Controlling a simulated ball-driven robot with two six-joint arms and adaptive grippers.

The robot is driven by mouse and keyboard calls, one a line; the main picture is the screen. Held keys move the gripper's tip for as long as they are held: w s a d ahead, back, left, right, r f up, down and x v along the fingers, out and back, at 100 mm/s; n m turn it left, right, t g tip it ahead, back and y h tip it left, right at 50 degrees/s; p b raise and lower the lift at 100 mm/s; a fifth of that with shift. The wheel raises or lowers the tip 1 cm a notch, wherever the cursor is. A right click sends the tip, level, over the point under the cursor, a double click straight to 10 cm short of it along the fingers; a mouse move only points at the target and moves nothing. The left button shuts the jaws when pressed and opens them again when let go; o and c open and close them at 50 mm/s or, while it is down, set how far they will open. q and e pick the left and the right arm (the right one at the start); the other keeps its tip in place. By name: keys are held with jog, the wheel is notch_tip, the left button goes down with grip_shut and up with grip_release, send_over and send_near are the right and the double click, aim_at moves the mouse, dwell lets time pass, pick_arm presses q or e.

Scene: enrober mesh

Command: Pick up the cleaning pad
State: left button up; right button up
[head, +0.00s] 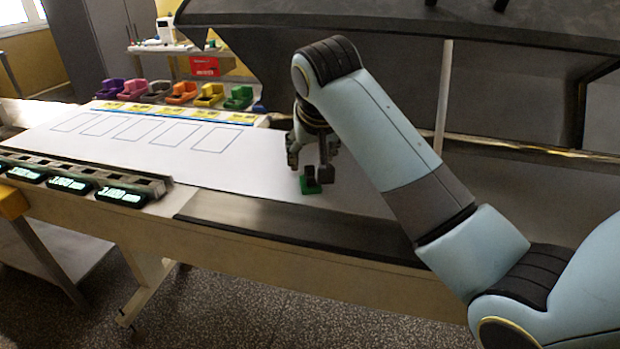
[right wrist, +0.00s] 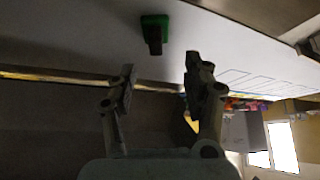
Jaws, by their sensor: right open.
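The cleaning pad (head: 311,187) is a small green block with a dark upright grip on top. It sits on the white table surface, near the dark strip at the front. My right gripper (head: 310,165) is just above and around the height of its grip in the head view, with its fingers pointing down. In the right wrist view the pad (right wrist: 154,27) shows beyond the open fingertips of the right gripper (right wrist: 158,80), with nothing between the fingers. Whether a finger touches the pad cannot be told. My left gripper is not in view.
Several coloured bins (head: 181,92) stand at the back left of the white table (head: 240,180). Outlined rectangles mark its left part. A rail with green displays (head: 120,195) runs along the front left. A dark machine housing (head: 400,75) and a thin upright post (head: 444,95) stand behind.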

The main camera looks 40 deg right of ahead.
aim_at(311, 171)
jog(key=x, duration=0.5)
jog(key=shift+w+d+r, duration=0.15)
jog(key=shift+w+d, duration=0.05)
jog(key=shift+w, duration=0.15)
jog(key=x, duration=0.2)
jog(key=p+x, duration=0.1)
jog(key=x, duration=0.1)
jog(key=shift+d, duration=0.4)
jog(key=shift+w+d+f, duration=0.1)
jog(key=shift+w+f, duration=0.2)
jog(key=shift+f, duration=0.2)
grip_shut()
